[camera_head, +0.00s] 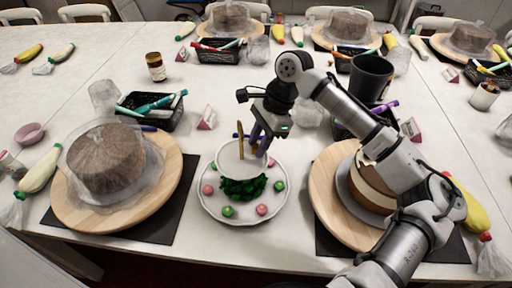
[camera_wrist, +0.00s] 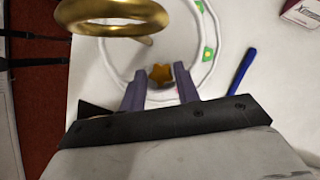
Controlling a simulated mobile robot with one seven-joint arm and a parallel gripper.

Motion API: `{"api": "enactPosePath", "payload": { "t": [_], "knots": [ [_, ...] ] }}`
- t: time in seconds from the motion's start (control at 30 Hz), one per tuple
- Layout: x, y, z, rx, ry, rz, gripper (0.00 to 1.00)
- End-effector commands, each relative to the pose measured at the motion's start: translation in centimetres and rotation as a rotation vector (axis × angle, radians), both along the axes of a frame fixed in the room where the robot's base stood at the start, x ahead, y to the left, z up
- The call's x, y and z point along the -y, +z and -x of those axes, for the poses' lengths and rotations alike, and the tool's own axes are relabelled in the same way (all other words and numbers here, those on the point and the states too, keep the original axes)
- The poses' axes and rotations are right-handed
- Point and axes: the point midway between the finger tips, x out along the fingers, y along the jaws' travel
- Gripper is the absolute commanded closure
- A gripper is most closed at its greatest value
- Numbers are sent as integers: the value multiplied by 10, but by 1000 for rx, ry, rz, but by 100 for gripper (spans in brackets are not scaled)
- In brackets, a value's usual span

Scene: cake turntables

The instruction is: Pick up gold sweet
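A small gold, star-like piece that looks like the gold sweet (camera_wrist: 160,73) shows between and just beyond my fingertips in the wrist view. My gripper (camera_wrist: 160,88) points down with its two purple fingers apart, and I see no contact with the gold piece. In the head view my gripper (camera_head: 258,146) is over the right part of a white bowl (camera_head: 232,166). The gold piece is not clearly visible there. A white plate (camera_head: 212,206) under the bowl carries green leaf-like decoration (camera_head: 243,188) and several pink and green sweets (camera_head: 262,210).
An upright gold item (camera_head: 240,138) stands at the bowl; a large gold ring (camera_wrist: 112,18) is close to the wrist camera. A wrapped cake (camera_head: 105,158) stands on a wooden turntable (camera_head: 172,190) at left. Another turntable (camera_head: 322,200) is at right, under my arm. A black pen basket (camera_head: 165,120) is behind.

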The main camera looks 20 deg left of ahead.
Motion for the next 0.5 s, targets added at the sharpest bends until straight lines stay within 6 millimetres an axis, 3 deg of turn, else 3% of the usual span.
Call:
{"api": "enactPosePath", "payload": {
  "t": [0.03,0.23,0.5],
  "knots": [
    [0,0,0,0,0,0,68],
    [0,0,0,0,0,0,95],
    [0,1,0,1,0,1,95]
  ]
}}
